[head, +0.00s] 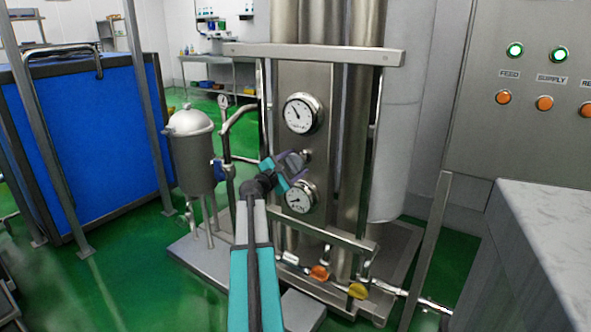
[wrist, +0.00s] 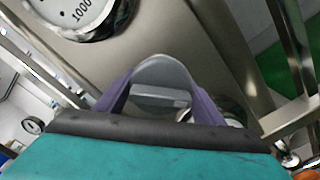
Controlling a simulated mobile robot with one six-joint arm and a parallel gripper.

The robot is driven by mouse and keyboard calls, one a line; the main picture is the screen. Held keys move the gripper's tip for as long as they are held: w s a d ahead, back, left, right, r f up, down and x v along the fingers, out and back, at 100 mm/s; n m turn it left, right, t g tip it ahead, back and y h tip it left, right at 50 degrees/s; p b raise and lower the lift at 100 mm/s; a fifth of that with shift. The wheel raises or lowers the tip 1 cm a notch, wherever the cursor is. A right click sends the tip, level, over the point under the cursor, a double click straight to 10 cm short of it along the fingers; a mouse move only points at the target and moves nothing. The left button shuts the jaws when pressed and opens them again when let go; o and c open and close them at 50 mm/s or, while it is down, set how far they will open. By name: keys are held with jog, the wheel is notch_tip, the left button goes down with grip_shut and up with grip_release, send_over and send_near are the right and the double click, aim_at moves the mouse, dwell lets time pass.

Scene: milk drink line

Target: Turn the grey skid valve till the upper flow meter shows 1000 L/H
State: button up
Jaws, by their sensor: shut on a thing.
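The grey skid valve (head: 296,158) is a grey knob on the steel panel between two round dials. My gripper (head: 284,172) is shut on it, one finger on each side. In the wrist view the grey knob (wrist: 165,75) sits between my purple fingers (wrist: 160,103). The upper flow meter (head: 301,114) is a white dial above the valve; its needle points up and left, and its numbers are too small to read. In the wrist view the upper flow meter (wrist: 75,14) is cut off by the top edge, with "1000" legible and its needle not visible.
A lower dial (head: 300,197) is just below my gripper. A steel crossbar (head: 315,53) and upright pipes frame the panel. Orange (head: 319,272) and yellow (head: 357,290) valve handles are low down. A control cabinet (head: 530,130) and pale-topped counter (head: 545,235) stand at right.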

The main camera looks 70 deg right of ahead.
jog(key=shift+m, duration=0.3)
jog(key=o, duration=0.8)
jog(key=shift+a, duration=0.15)
jog(key=p+v, duration=0.1)
jog(key=v, duration=1.2)
jog(key=shift+w+a, duration=0.1)
jog(key=shift+a, duration=0.15)
jog(key=shift+w, duration=0.1)
